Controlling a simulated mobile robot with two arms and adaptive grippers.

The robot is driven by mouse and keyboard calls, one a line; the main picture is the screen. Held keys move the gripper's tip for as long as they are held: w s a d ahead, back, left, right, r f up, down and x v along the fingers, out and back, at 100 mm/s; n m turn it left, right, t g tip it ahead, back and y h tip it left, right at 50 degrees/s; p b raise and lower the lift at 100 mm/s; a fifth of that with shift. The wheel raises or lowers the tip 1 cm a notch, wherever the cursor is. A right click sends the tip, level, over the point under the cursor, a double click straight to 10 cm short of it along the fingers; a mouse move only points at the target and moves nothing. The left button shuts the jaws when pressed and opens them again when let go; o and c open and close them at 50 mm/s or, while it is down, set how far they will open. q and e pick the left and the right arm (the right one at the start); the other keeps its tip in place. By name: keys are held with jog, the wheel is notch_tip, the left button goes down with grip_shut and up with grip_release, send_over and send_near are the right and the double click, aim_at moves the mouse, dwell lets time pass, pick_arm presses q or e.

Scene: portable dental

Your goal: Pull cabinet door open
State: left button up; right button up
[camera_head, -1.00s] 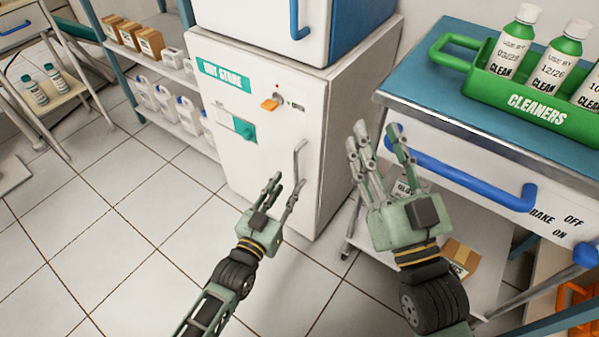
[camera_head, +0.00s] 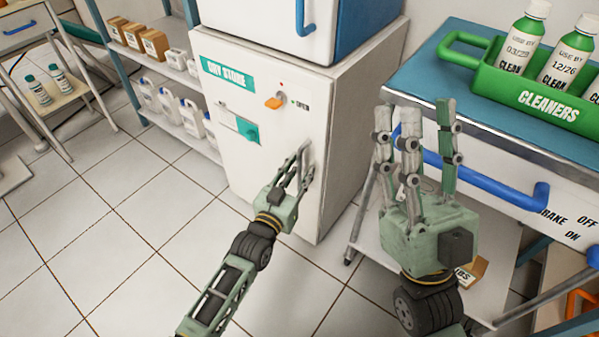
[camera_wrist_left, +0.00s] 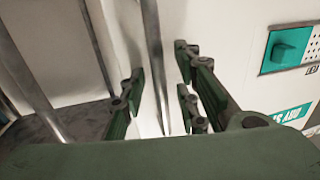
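The white DRY STORE cabinet (camera_head: 345,130) stands in the middle, its door (camera_head: 282,135) shut flush. A grey upright bar handle (camera_head: 304,150) sits near the door's right edge, partly hidden by my fingers. My left gripper (camera_head: 303,168) is at this handle. In the left wrist view, the fingers of my left gripper (camera_wrist_left: 160,88) are apart, with the metal handle bar (camera_wrist_left: 153,45) running between them; I cannot tell whether they touch it. My right gripper (camera_head: 416,108) is open and empty, fingers pointing up, in front of the blue-topped cart.
The cart (camera_head: 430,75) at right has a blue bar handle (camera_head: 520,195) and carries a green CLEANERS tray (camera_head: 545,108) with bottles. The door bears an orange knob (camera_head: 273,103) and a teal slider (camera_head: 247,129). A shelf (camera_head: 180,128) stands left. The floor in front is clear.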

pick_arm(q)
grip_shut()
jog(key=shift+s, duration=0.1)
dwell(0.5)
